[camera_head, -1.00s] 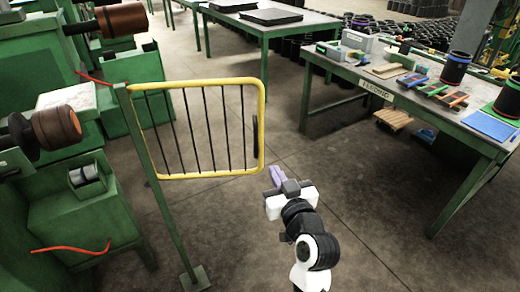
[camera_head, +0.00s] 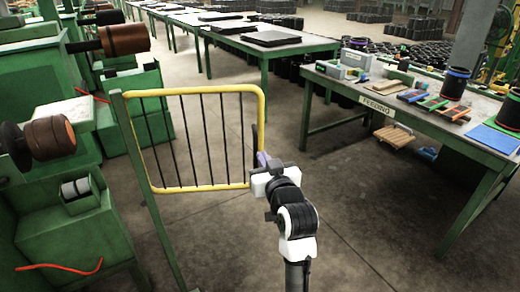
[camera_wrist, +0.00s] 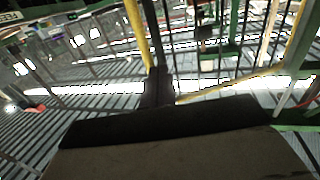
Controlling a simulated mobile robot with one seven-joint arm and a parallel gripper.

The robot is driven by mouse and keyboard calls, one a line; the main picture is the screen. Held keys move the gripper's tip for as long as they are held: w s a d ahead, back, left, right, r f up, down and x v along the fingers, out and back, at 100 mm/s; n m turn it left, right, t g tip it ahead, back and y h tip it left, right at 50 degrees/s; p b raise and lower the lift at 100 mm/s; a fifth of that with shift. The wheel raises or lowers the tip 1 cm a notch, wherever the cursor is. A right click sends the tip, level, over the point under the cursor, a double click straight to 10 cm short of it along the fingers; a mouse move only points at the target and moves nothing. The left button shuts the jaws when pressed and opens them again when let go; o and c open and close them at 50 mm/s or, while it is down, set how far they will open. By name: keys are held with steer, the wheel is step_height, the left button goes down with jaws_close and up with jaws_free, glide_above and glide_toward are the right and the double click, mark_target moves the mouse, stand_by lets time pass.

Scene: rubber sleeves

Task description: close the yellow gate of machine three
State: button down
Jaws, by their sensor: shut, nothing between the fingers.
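The yellow gate (camera_head: 195,91) has a yellow tube frame with thin dark vertical bars. It hangs from a green post (camera_head: 146,190) at its left and stands out across the floor to the right. A dark handle (camera_head: 254,137) is on its right, free edge. My gripper (camera_head: 262,159) is shut and empty at the lower right corner of the gate, by the handle. I cannot tell whether it touches. In the wrist view a yellow frame tube (camera_wrist: 138,32) and a dark upright part, perhaps the handle (camera_wrist: 157,88), show close ahead; my gripper's dark body fills the bottom.
Green machines (camera_head: 75,225) with brown rollers (camera_head: 124,39) stand at the left, with red levers (camera_head: 62,268). A green feeding table (camera_head: 376,104) with sleeves and tools is at the right. Another green table (camera_head: 268,54) stands behind the gate. The floor between is clear.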

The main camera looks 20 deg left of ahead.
mark_target(256, 147)
steer(key=shift+p+x, duration=0.4)
steer(key=shift+x, duration=1.25)
